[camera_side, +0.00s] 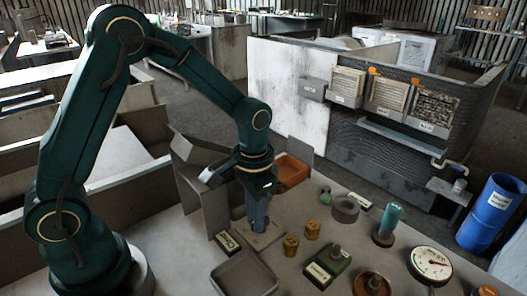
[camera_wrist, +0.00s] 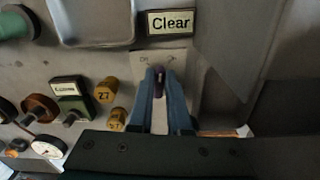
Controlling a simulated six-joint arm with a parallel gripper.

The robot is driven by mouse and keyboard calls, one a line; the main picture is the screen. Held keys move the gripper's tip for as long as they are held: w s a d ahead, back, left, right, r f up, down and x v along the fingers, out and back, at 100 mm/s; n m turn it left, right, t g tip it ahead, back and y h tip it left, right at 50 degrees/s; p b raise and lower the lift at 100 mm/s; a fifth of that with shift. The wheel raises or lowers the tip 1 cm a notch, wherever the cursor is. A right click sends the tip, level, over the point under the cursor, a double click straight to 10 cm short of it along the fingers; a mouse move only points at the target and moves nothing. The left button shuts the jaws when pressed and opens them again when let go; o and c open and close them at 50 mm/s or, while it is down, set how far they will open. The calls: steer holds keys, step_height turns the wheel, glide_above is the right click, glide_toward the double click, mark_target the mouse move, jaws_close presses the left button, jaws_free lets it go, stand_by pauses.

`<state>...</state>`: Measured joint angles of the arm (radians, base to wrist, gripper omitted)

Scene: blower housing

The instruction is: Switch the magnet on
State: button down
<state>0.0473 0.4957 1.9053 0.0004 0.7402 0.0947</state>
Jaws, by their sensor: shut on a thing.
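My gripper (camera_side: 258,228) points down over a pale plate (camera_wrist: 172,58) on the bench. In the wrist view its two blue fingers (camera_wrist: 159,84) are shut on a small dark purple knob or lever (camera_wrist: 158,76) that stands on this plate. The plate bears small faint markings, too blurred to read for certain. In the side view the fingers hide most of the knob. A label reading "Clear" (camera_wrist: 170,22) sits beside the plate; it also shows in the side view (camera_side: 228,243). I cannot tell which thing is the magnet.
A grey tray (camera_side: 243,277) lies close in front. Two yellow knobs (camera_side: 290,246), a green box (camera_side: 328,266), a gauge (camera_side: 431,263) and a teal cylinder (camera_side: 389,220) stand to the right. Grey panels and an orange bin (camera_side: 292,172) stand behind my gripper.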

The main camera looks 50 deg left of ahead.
steer(key=m, duration=0.4)
steer(key=shift+w+a, duration=0.1)
steer(key=shift+a, duration=0.05)
steer(key=c, duration=0.9)
jaws_free()
steer(key=shift+o, duration=0.2)
